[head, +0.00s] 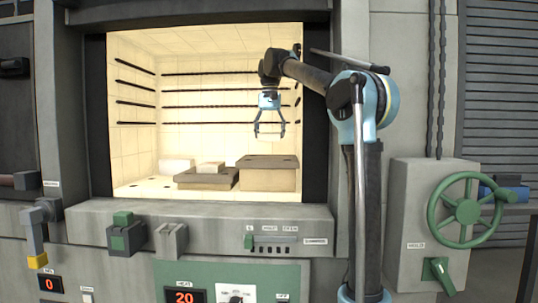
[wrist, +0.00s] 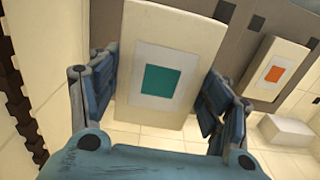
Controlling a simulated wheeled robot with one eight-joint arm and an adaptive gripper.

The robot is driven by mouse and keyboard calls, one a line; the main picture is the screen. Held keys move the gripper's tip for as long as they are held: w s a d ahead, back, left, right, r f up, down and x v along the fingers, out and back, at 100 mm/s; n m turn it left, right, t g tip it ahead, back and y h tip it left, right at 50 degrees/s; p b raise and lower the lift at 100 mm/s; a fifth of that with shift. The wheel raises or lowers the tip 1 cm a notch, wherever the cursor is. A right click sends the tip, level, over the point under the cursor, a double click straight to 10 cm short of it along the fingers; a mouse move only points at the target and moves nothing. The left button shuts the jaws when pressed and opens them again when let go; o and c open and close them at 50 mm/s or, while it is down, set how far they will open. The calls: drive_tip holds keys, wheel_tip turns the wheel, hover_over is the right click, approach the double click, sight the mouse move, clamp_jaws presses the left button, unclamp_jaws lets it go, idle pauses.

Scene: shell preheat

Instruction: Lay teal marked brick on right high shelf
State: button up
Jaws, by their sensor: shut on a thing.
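The teal marked brick (wrist: 160,80) is cream, with a teal square on a white label, and lies between my fingers in the wrist view. My gripper (head: 269,134) is shut on it, fingers pointing down inside the lit chamber. In the head view the brick can hardly be made out against the pale wall. The right high shelf (head: 269,178), a pale block with a dark grey top, stands below my gripper. Clear space shows between the fingertips and its top. Nothing is seen lying on that top in the head view.
A lower dark shelf (head: 196,182) to the left bears a pale brick (head: 211,167). An orange marked brick (wrist: 272,72) shows in the wrist view. A white block (head: 176,166) stands behind, left. Dark rods (head: 210,91) line the chamber walls. The chamber's right edge is near my arm.

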drive_tip(key=shift+s+a+f, duration=0.1)
drive_tip(key=shift+a+f, duration=0.05)
drive_tip(key=shift+f, duration=3.1)
drive_tip(key=shift+f, duration=0.1)
drive_tip(key=o, duration=1.3)
wheel_tip(320, 180, up, 12)
drive_tip(key=shift+r, duration=0.1)
